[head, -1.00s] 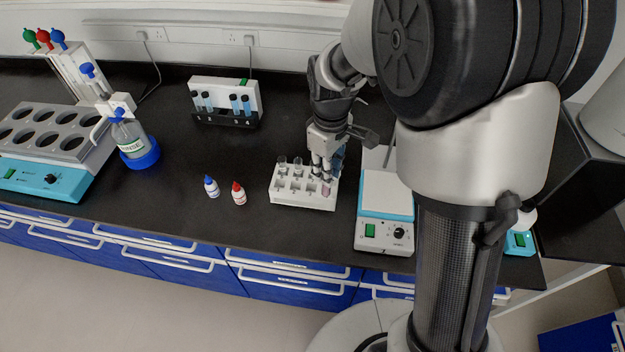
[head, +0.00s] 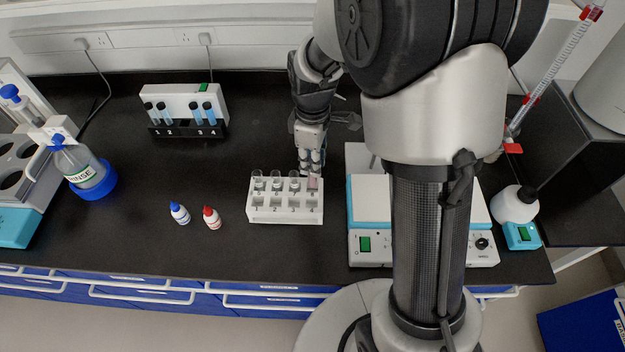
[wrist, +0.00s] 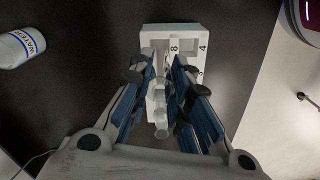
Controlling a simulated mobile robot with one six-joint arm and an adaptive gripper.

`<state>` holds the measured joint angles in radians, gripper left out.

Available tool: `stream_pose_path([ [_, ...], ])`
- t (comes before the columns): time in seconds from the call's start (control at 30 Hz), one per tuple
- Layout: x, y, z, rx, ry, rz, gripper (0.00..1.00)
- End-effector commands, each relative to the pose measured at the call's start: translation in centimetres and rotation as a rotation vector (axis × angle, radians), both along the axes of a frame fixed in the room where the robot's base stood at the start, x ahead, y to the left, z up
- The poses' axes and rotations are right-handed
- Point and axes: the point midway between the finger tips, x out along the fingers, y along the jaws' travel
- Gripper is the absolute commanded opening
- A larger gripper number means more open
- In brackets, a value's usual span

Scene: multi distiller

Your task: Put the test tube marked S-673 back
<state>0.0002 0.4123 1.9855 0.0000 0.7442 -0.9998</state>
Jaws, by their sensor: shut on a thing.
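A white test tube rack (head: 285,216) stands on the black bench, with several tubes in its back row and open slots in its front row. My gripper (head: 312,165) points down at the rack's right end and is shut on a test tube with pinkish contents (head: 312,184). In the wrist view, the fingers (wrist: 168,75) close around a clear tube (wrist: 161,92) above the numbered rack (wrist: 190,32). No S-673 marking is readable. I cannot tell how deep the held tube sits in its slot.
A stirrer with a white plate (head: 367,190) stands close right of the rack. Two dropper bottles, blue-capped (head: 180,213) and red-capped (head: 212,218), stand to the left. A second rack (head: 180,95) with blue-filled tubes is behind left. Bench between them is clear.

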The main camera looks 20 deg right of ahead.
Motion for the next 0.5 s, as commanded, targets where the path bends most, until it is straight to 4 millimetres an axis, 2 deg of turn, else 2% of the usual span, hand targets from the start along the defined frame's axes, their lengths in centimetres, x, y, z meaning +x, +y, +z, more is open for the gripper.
stream_pose_path([
  [0.03,-0.1,0.0,-1.0,0.0,0.002,0.0,0.0],
  [0.27,-0.1,0.0,-2.5,0.0,0.001,0.0,0.0],
  [0.5,0.0,0.0,-6.0,0.0,0.001,0.0,0.0],
])
